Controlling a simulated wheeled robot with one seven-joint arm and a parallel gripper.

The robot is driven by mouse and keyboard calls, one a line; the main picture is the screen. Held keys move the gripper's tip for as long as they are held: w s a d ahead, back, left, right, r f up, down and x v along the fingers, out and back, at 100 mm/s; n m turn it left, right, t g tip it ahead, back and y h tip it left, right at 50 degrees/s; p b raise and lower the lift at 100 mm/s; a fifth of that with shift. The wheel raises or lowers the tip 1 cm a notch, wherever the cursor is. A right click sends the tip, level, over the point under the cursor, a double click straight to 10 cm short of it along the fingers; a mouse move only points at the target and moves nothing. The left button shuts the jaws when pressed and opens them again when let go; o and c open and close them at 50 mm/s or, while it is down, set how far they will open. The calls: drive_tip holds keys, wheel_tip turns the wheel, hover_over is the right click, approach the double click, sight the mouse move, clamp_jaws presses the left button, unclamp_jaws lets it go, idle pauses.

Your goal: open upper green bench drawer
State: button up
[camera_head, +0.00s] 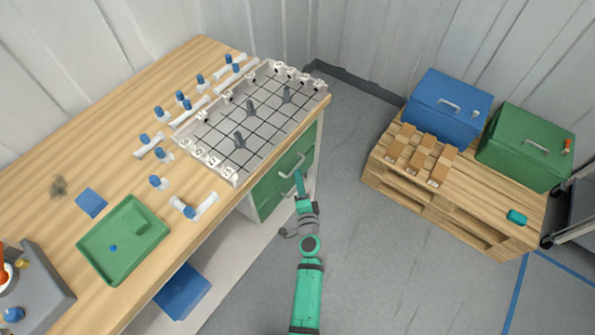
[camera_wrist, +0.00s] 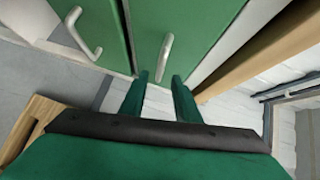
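The upper green bench drawer (camera_head: 306,147) is under the right end of the wooden bench and looks shut. Its silver bar handle (camera_head: 292,165) shows in the head view and also in the wrist view (camera_wrist: 165,50). The lower green drawer (camera_head: 268,197) is below it, with its own handle (camera_wrist: 84,32) at the upper left of the wrist view. My gripper (camera_head: 299,176) is in front of the drawers. In the wrist view its two green fingers (camera_wrist: 160,77) are apart, with the upper handle lined up between their tips. I cannot tell whether the handle is inside the fingers.
The wooden bench top (camera_head: 190,70) overhangs the drawers and carries a grey gridded tray (camera_head: 262,133), white vessels with blue caps and a green tray (camera_head: 160,235). A pallet (camera_head: 480,207) with blue and green boxes stands right. The floor between is clear.

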drive_tip(key=shift+w+a+f, duration=0.1)
drive_tip(key=shift+w, duration=0.7)
drive_tip(key=shift+w+a+f, duration=0.15)
drive_tip(key=shift+w, duration=0.6)
drive_tip(key=shift+w+a+f, duration=0.1)
drive_tip(key=shift+w, duration=0.7)
drive_tip(key=shift+c, duration=0.5)
clamp_jaws()
